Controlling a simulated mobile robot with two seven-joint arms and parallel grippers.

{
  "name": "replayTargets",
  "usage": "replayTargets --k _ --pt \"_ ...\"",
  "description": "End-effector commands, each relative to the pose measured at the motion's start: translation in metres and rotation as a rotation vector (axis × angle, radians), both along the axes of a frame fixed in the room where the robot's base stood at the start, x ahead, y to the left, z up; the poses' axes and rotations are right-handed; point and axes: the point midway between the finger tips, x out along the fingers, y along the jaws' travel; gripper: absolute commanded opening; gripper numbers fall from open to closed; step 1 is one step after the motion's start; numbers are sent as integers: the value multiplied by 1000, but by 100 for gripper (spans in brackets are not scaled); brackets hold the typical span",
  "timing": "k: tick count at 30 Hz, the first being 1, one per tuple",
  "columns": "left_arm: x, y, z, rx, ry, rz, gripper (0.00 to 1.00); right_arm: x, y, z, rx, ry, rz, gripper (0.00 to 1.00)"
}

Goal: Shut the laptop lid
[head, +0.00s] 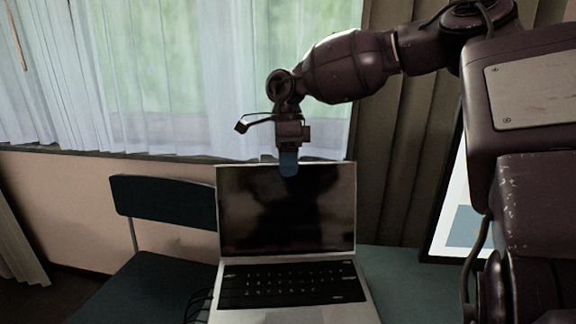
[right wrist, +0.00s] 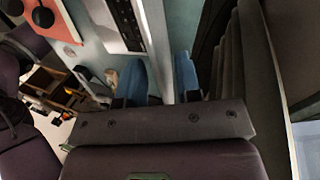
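The laptop (head: 245,310) stands open on the table, its keyboard facing me and its dark-screened lid (head: 265,215) roughly upright. My right gripper (head: 288,165) points down at the top edge of the lid, a little right of its middle. Whether both fingers press on the lid is not clear. My left gripper is in neither view.
A dark chair (head: 165,200) stands left of the laptop. A teal tabletop (head: 405,285) shows to the right, with a framed panel (head: 455,215) behind it. Dark cables (head: 197,305) lie at the laptop's left side. A curtained window (head: 180,80) is behind.

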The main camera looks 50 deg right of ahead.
Motion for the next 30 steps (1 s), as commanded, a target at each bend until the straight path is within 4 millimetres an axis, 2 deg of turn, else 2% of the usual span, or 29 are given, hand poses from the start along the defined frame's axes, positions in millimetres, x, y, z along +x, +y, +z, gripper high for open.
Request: replayTargets --k 9,15,30 --pt "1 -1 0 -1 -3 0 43 0 0 -1 1 -1 0 30" --pt "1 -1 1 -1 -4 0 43 0 0 -1 1 -1 0 0" --pt "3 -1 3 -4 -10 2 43 0 1 1 -14 -16 1 0"
